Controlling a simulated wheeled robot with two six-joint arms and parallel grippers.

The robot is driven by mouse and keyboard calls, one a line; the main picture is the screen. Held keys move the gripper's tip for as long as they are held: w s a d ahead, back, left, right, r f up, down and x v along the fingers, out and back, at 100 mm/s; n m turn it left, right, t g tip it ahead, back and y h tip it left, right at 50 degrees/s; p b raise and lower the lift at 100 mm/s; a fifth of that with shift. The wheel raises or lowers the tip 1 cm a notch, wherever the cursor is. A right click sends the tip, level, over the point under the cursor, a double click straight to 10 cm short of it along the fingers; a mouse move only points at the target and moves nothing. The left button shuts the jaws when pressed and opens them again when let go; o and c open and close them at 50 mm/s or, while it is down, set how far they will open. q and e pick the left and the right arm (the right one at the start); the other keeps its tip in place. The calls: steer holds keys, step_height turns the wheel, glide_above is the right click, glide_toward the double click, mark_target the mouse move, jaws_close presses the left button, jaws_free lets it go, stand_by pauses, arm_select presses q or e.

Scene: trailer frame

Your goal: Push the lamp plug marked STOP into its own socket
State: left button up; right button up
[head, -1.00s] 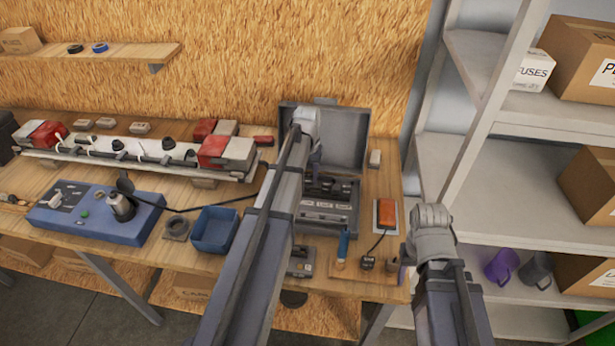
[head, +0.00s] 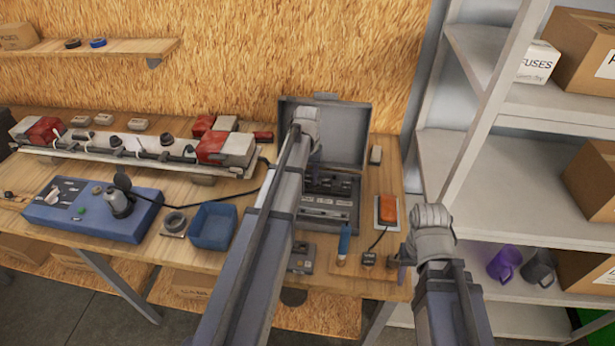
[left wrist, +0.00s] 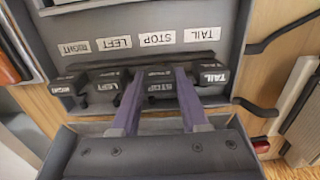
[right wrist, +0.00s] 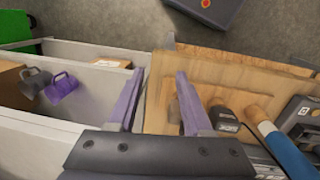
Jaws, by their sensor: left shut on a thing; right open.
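The open grey case (head: 350,150) stands at the right of the bench, largely behind my left arm in the head view. In the left wrist view it has labels RIGHT, LEFT, STOP and TAIL, with a row of dark marked plugs beneath them. The STOP plug (left wrist: 159,86) sits between the LEFT plug (left wrist: 103,147) and the TAIL plug (left wrist: 209,78). My left gripper (left wrist: 158,98) is shut on the STOP plug. The socket end of that plug is hidden, so its seating cannot be told. My right gripper (right wrist: 158,105) is open and empty near the bench's right end.
A black plug (head: 368,259) with a cable and a blue-handled tool (head: 344,243) lie near the bench's front right. An orange-topped lamp (head: 387,209) is beside the case. A blue tray (head: 212,228) lies left of my left arm. Shelves with mugs stand at the right.

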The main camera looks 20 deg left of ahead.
mark_target(307, 175)
arm_select(q)
steer(key=shift+f+b, duration=0.5)
arm_select(e)
steer(key=shift+f, duration=0.55)
arm_select(q)
steer(key=o, duration=1.2)
steer(key=shift+o, duration=0.2)
steer(key=shift+r, duration=0.2)
arm_select(e)
steer(key=shift+r, duration=0.2)
arm_select(q)
step_height(307, 175, up, 7)
steer(key=p, duration=0.7)
steer(key=shift+f, duration=0.1)
arm_select(e)
step_height(307, 175, up, 7)
steer(key=shift+f, duration=0.15)
arm_select(q)
steer(key=shift+s+f, duration=0.1)
